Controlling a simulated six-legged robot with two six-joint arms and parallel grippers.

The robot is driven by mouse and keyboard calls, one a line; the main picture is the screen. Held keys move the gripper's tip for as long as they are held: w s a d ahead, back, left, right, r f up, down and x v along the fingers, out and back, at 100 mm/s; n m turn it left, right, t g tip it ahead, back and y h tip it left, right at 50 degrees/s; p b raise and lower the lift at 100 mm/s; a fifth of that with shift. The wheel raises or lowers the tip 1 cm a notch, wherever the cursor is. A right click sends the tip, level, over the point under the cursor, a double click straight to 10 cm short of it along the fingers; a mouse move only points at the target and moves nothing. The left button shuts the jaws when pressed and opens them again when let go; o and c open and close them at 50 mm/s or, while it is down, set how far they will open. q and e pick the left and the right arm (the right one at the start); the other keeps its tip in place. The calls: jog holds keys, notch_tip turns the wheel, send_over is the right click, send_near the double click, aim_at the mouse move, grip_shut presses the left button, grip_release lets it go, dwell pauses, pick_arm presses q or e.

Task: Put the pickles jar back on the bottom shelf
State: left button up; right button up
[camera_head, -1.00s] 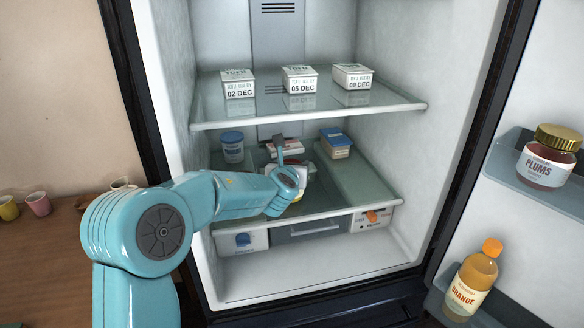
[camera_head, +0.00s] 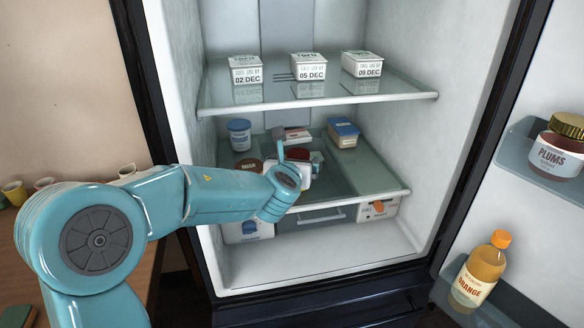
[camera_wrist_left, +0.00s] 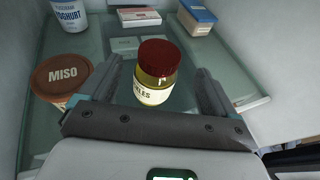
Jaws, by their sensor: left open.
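The pickles jar (camera_wrist_left: 155,75) has a dark red lid, yellowish contents and a white label ending in "LES". It stands upright on the lower glass shelf (camera_head: 365,175) of the open fridge. My left gripper (camera_wrist_left: 158,88) is open, one finger on each side of the jar, with a gap showing beside it. In the head view my left gripper (camera_head: 298,152) reaches in over the shelf's front edge. There the jar (camera_head: 299,154) is mostly hidden behind the hand, with its red lid showing. My right gripper is not in view.
A brown-lidded miso tub (camera_wrist_left: 62,78) stands close left of the left finger. A yoghurt tub (camera_head: 239,135), a flat red-and-white box (camera_head: 297,134) and a blue-lidded box (camera_head: 343,132) are farther back. The upper shelf (camera_head: 395,95) with three tofu boxes is above the arm.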

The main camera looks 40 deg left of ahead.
pick_arm(q)
jog(key=v, duration=0.4)
jog(key=shift+s, duration=0.1)
jog(key=shift+d, duration=0.1)
dwell(0.4)
